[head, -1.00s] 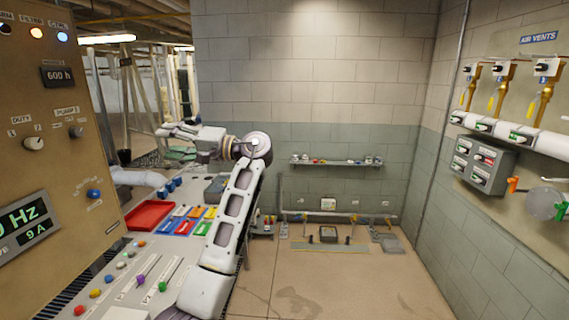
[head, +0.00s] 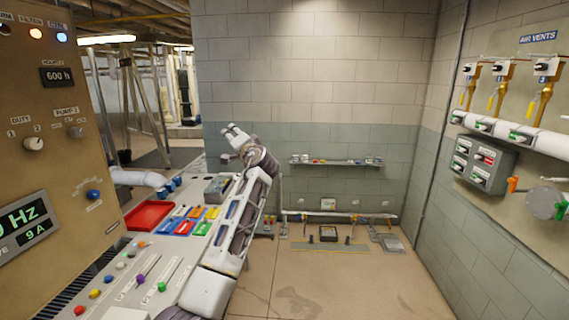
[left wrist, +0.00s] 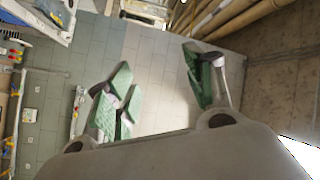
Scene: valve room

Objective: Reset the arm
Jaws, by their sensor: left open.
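My left gripper (head: 231,137) is raised above the far end of the control desk, in front of the grey-green back wall. Its jaws are apart and hold nothing. In the left wrist view its green-padded fingers (left wrist: 160,92) stand wide apart, with only wall and ceiling pipes behind them. My left arm rises from the bottom of the head view along the desk's right edge and hides part of that edge. My right gripper does not show in either view.
The desk carries a red tray (head: 149,215), coloured blocks or bins (head: 186,227) and several knobs and levers. A tan control panel (head: 50,130) stands at left. A wall shelf (head: 336,162) holds small items. Valves and a grey switch box (head: 481,163) line the right wall.

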